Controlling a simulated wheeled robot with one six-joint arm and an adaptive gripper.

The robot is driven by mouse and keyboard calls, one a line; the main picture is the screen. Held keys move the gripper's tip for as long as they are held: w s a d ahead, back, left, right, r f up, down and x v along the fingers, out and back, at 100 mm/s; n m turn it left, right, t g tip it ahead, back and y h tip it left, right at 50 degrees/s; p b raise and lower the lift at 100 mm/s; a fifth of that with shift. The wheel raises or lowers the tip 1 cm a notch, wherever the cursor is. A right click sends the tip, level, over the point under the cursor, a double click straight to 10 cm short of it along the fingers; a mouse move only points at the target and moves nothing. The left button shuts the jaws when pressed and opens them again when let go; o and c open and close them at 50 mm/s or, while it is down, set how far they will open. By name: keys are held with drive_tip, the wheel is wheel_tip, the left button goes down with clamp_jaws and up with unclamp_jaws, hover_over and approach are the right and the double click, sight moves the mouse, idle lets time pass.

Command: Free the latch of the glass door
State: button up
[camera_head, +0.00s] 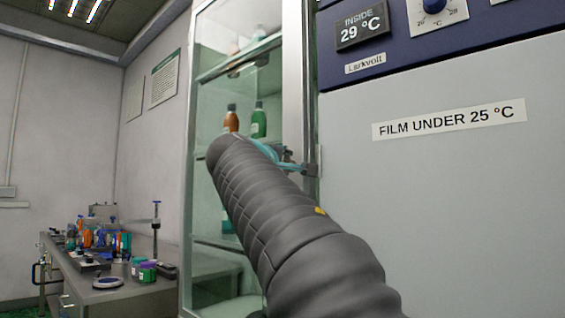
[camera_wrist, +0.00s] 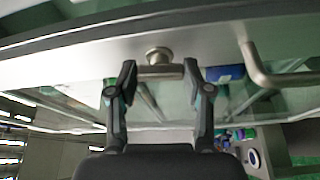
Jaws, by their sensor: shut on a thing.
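The glass door (camera_head: 205,175) stands at the middle left in the head view, with a metal frame along its right edge. In the wrist view its latch (camera_wrist: 158,54) is a round metal knob with a short bar below it, set on the pale metal frame. My gripper (camera_wrist: 160,71) has one finger on each side of the latch bar and is shut on it. In the head view my arm hides most of the gripper and the latch; only a bit shows beside the door frame.
A bent metal handle (camera_wrist: 262,72) sits right of the latch in the wrist view. A large grey cabinet (camera_head: 450,200) with an "INSIDE 29 °C" display (camera_head: 361,27) fills the right. Bottles (camera_head: 259,122) stand behind the glass. A cluttered bench (camera_head: 115,293) is at left.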

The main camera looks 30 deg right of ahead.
drive_tip(key=shift+n, duration=0.6)
drive_tip(key=o, duration=1.2)
drive_tip(key=shift+c, duration=0.2)
drive_tip(key=v, duration=1.2)
drive_tip(key=shift+r, duration=0.4)
drive_tip(key=shift+s, duration=0.1)
